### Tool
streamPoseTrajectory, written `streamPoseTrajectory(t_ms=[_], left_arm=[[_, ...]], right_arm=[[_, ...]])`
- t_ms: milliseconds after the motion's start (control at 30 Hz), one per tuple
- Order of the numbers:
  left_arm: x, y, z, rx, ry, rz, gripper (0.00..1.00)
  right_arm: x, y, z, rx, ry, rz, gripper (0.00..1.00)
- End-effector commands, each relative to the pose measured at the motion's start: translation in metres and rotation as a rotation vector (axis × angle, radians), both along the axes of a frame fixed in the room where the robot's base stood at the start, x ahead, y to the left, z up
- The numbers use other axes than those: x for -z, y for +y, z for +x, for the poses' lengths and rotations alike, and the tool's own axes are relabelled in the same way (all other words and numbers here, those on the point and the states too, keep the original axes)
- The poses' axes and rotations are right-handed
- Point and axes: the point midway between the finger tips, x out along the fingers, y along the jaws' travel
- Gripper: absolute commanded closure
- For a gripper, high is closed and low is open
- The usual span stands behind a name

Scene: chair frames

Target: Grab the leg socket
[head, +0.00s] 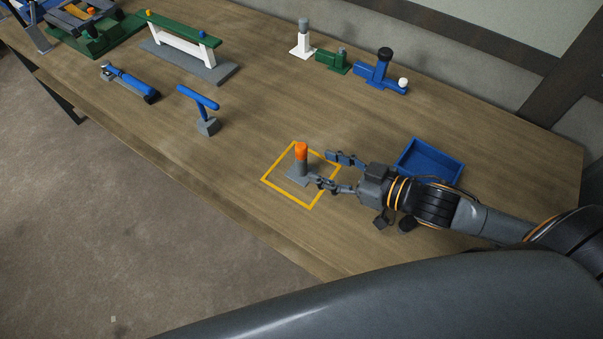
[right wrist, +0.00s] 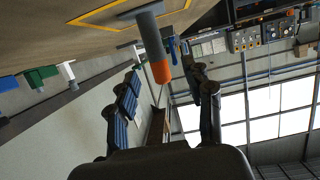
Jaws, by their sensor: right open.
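A grey post with an orange top on a flat grey base, which I take to be the leg socket (head: 302,162), stands upright inside a yellow square outline on the table. My right gripper (head: 321,168) reaches in from the right, low over the table, its two fingers spread toward the post. In the right wrist view the post (right wrist: 153,45) appears upside down, its orange end between the open fingertips (right wrist: 165,80). No finger clearly touches it. My left gripper is not in view.
A blue tray (head: 430,160) sits right behind my right gripper. White (head: 302,45), green (head: 333,60) and blue (head: 380,75) parts stand along the back. The table's front edge is close.

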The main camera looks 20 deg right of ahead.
Motion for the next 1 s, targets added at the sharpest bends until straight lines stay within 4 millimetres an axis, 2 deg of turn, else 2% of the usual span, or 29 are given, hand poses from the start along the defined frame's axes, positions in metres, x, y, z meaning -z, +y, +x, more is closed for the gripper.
streamPoseTrajectory(t_ms=[467,800,1000], left_arm=[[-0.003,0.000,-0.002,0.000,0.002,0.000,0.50],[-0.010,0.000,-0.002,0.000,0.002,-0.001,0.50],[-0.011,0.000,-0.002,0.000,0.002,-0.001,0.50]], right_arm=[[0.006,0.015,0.022,0.002,-0.003,0.000,0.49],[0.015,0.035,0.052,0.001,-0.003,0.002,0.49],[0.019,0.041,0.059,0.001,-0.001,-0.001,0.49]])
